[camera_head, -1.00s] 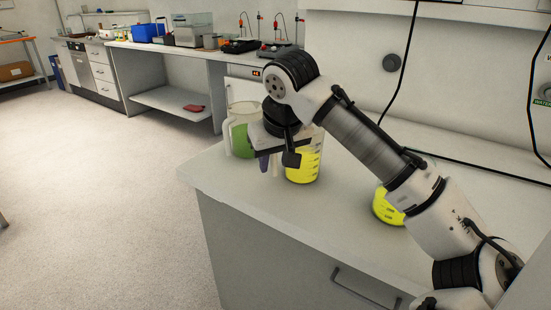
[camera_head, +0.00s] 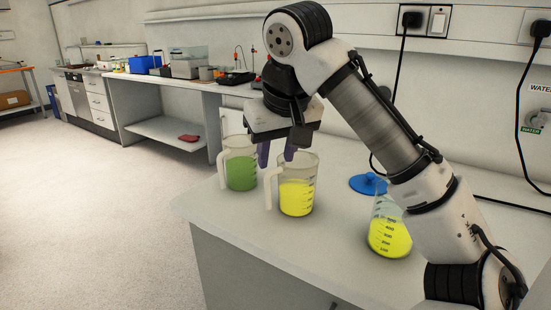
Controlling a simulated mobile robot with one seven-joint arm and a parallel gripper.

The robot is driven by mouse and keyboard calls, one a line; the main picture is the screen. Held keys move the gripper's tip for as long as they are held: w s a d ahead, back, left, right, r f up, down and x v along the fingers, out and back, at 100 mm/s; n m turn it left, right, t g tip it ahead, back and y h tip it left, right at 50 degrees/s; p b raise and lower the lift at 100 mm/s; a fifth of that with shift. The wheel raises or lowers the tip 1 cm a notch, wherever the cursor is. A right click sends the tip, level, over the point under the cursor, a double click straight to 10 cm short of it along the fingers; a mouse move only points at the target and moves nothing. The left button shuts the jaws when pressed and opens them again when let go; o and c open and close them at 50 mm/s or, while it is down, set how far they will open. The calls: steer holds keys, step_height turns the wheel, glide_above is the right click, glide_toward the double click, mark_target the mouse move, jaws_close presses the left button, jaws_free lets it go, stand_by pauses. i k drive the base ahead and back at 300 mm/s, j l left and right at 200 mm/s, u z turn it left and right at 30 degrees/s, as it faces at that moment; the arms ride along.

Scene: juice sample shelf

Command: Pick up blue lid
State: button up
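The blue lid (camera_head: 368,184) lies on the white counter (camera_head: 245,225), behind the flask of yellow liquid and left of my forearm. It is a flat disc with a raised knob, and my arm hides part of its right side. My gripper (camera_head: 276,156) points down above and behind the pitcher of yellow liquid, well to the left of the lid. Its two purple fingers are apart, with nothing seen between them. The pitcher's rim is close to the fingertips in the picture.
A pitcher of green liquid (camera_head: 241,170) and a pitcher of yellow liquid (camera_head: 296,196) stand on the counter below my gripper. A conical flask of yellow liquid (camera_head: 388,236) stands in front of the lid, beside my arm. Black cables hang at the wall. The counter's front left is clear.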

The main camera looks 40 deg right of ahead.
mark_target(365, 184)
steer(key=z, duration=1.5)
